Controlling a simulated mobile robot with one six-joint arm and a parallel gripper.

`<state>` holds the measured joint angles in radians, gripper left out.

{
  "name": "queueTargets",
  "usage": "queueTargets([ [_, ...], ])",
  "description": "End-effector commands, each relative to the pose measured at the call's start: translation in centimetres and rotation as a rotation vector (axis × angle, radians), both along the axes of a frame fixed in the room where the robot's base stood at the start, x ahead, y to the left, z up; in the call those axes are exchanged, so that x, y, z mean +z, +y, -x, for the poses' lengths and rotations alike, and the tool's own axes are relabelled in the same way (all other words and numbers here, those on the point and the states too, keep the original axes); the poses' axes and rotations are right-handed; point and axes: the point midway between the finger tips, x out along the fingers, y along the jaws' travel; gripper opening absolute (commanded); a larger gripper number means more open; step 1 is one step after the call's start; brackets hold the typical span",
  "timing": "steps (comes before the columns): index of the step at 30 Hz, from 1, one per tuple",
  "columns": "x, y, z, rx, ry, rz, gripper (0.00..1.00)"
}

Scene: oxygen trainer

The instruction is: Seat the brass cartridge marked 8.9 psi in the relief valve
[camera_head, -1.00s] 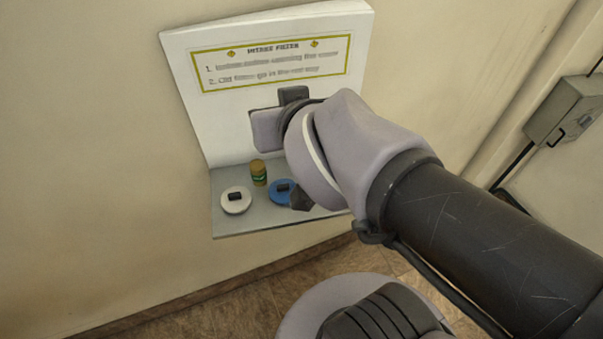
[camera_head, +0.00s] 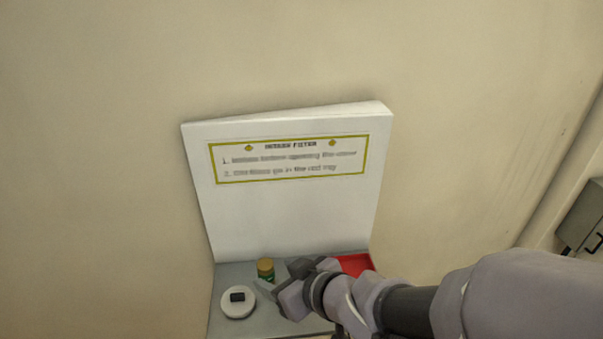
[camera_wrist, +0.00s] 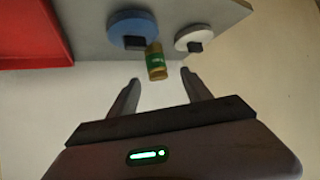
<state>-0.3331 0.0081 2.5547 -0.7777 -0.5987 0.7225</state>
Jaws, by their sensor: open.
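A small cylinder (camera_head: 265,266) with a brass-coloured top and a green label stands on the grey shelf. It also shows in the wrist view (camera_wrist: 156,62), just beyond my fingertips and between their lines. Its label is too small to read, so I cannot tell whether it is the 8.9 psi cartridge. My gripper (camera_wrist: 160,77) is open, with nothing between its fingers. In the head view my gripper (camera_head: 278,283) is low at the shelf, just right of and nearer than the cylinder. I cannot make out a relief valve in either view.
A white disc with a black knob (camera_head: 238,304) lies left of my gripper. A blue disc with a black knob (camera_wrist: 133,28) shows in the wrist view. A red tray (camera_head: 356,264) is at the shelf's right. A white panel with a sign (camera_head: 290,159) rises behind.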

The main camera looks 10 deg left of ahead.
Motion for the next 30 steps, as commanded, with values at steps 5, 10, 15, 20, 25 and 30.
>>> queueTargets([
  [5,-0.7,0.9,-0.9,-0.002,-0.003,0.003,0.57],
  [10,-3.3,2.7,-2.8,-0.002,-0.007,0.004,0.57],
  [15,-4.0,3.9,-4.0,-0.005,-0.008,0.003,0.57],
  [20,-3.7,3.9,-4.1,-0.006,-0.008,0.003,0.57],
  [25,-3.7,3.8,-4.1,-0.006,-0.007,0.004,0.28],
  [30,-3.7,3.8,-4.0,-0.006,-0.008,0.003,0.0],
])
